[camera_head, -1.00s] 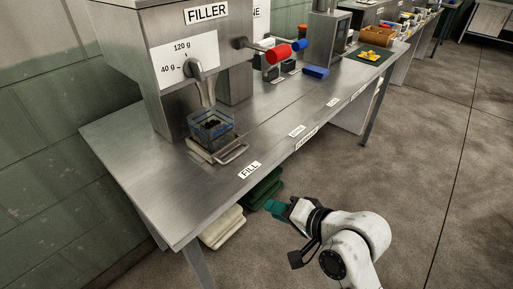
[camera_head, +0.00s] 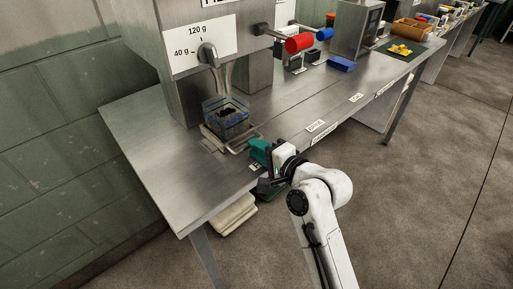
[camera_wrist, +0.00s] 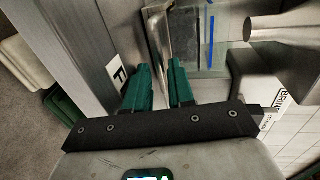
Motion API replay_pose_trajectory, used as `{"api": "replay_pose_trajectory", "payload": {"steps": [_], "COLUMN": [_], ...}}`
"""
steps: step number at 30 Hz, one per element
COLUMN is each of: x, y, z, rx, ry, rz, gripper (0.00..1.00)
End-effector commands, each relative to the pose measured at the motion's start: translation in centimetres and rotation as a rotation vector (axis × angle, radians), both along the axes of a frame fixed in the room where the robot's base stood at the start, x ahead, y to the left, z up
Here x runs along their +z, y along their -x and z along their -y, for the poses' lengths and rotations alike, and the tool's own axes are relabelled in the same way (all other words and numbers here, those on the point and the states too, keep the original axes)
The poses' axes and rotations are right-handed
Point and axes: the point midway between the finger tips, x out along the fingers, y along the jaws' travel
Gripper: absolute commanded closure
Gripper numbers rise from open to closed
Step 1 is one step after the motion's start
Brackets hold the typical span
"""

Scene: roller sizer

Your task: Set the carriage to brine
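The carriage (camera_head: 212,138) is a flat metal plate with a bar handle at its front, under the filler spout at the left of the bench. A clear, blue-edged container (camera_head: 228,123) with dark contents stands on it. The carriage handle (camera_wrist: 160,42) shows in the wrist view just ahead of my fingertips. My gripper (camera_head: 257,149) has green fingers and is at the bench's front edge, close to the handle. The BRINE label (camera_head: 316,125) is on the bench right of my gripper.
The filler spout (camera_head: 213,68) hangs above the container. A red-ended lever (camera_head: 299,43) and a blue block (camera_head: 341,64) are farther right. Another label (camera_head: 356,98) marks the bench beyond BRINE. The bench front between the labels is clear.

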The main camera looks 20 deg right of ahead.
Motion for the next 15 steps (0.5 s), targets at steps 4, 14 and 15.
{"api": "replay_pose_trajectory", "payload": {"steps": [4,14,15], "x": [-0.13,-0.17,-0.16], "y": [-0.69,-0.74,-0.73], "z": [-0.22,-0.25,-0.26], "rx": [0.000,0.000,0.000], "ry": [0.001,0.002,0.002], "rz": [0.000,0.000,0.000], "gripper": [0.77,0.83,0.87]}}
